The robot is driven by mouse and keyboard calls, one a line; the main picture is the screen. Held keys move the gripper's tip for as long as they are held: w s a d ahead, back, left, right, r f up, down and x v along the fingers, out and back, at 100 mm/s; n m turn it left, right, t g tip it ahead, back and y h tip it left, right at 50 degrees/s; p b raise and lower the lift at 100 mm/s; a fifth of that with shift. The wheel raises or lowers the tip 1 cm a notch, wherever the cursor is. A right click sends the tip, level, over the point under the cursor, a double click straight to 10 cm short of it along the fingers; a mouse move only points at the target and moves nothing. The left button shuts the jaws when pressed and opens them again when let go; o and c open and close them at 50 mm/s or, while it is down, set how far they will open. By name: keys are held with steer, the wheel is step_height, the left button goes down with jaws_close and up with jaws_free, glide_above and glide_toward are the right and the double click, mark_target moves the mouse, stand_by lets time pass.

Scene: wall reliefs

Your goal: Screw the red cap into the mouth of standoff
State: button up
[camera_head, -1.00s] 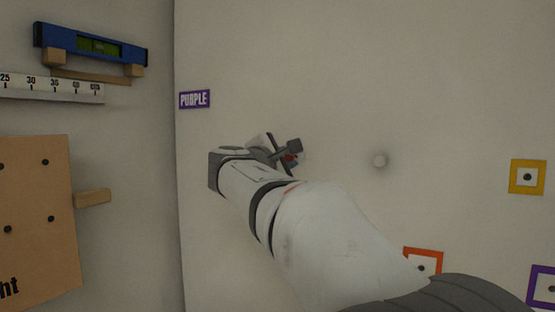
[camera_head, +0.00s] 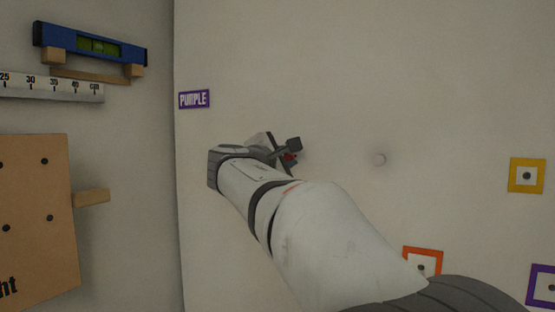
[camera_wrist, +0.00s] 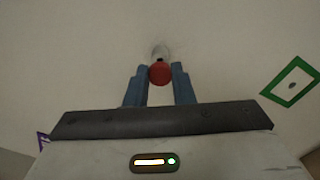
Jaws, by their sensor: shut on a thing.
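My gripper (camera_wrist: 159,82) is shut on the red cap (camera_wrist: 160,74), which sits between the blue fingertips in the wrist view. A pale standoff (camera_wrist: 160,51) with a dark mouth shows just beyond the cap. The cap partly covers the standoff, and I cannot tell whether they touch. In the head view the red cap (camera_head: 290,157) is a small patch by my gripper (camera_head: 291,152), close to the wall. The standoff there is mostly hidden. Another pale round knob (camera_head: 379,159) stands on the wall to the right.
A purple-framed sign (camera_head: 194,99) reads PURPLE. Yellow (camera_head: 527,176), orange (camera_head: 423,261) and purple (camera_head: 543,287) framed squares are at right. A green frame (camera_wrist: 291,82) shows in the wrist view. On the left wall are a blue level (camera_head: 92,45), ruler (camera_head: 50,89) and tan board (camera_head: 35,220).

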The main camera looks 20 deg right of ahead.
steer(key=shift+w+d, duration=0.45)
steer(key=shift+d, duration=0.15)
stand_by(0.8)
steer(key=o, duration=1)
steer(key=shift+b+v, duration=0.85)
steer(key=shift+v, duration=3.1)
